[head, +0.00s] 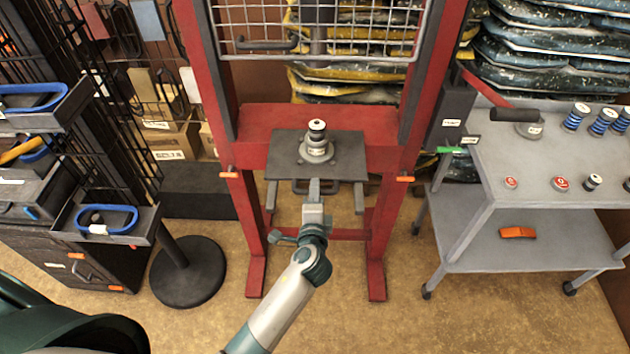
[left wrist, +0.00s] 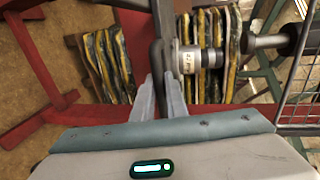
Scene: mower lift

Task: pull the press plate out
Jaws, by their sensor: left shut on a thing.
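The press plate (head: 285,155) is a dark grey plate lying level on the red press frame (head: 250,120). The fingers partly hide the handle. My right gripper is not in view.
A wire guard (head: 320,30) hangs above the plate. A grey cart (head: 490,180) with springs and small parts stands at right. The floor before the press is clear.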

